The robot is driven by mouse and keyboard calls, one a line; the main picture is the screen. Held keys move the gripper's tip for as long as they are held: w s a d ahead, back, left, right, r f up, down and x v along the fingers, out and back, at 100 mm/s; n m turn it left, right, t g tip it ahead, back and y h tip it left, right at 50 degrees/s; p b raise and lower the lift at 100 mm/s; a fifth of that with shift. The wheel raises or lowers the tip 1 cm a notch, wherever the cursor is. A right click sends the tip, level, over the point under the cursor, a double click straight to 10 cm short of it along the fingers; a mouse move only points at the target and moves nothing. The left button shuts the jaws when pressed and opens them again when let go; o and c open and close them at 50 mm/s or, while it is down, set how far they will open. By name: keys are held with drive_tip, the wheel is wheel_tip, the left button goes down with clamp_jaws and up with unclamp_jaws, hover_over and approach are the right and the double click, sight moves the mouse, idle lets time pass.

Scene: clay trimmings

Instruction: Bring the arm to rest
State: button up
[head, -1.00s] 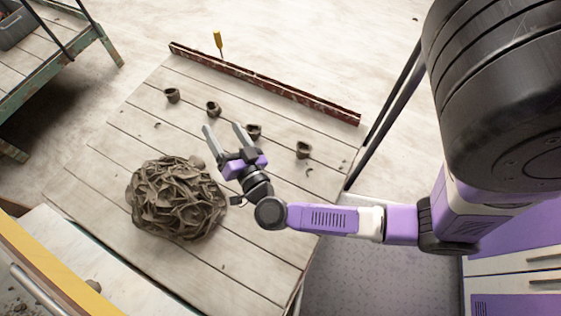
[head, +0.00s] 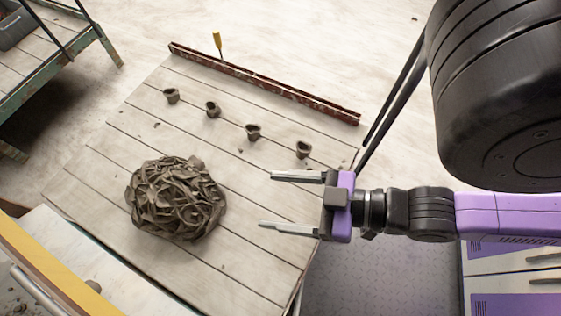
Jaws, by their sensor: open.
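My gripper (head: 276,201) is open and empty, its two fingers pointing left over the right part of the plank table (head: 240,255). My arm stretches in from the right edge of the picture. A large heap of clay trimmings (head: 176,198) lies on the table, to the left of my fingers and apart from them. Several small clay cups stand in a slanting row beyond the heap; the nearest to my gripper is the rightmost cup (head: 304,149).
A rusty red beam (head: 262,82) runs along the table's far edge, with a yellow-handled tool (head: 217,41) by it. Small clay scraps dot the planks. A green-framed bench (head: 52,75) stands at upper left. A yellow-edged counter (head: 48,254) is at lower left.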

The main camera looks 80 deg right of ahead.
wheel_tip(320, 180, up, 16)
drive_tip(key=p, duration=1.6)
drive_tip(key=shift+f, duration=0.1)
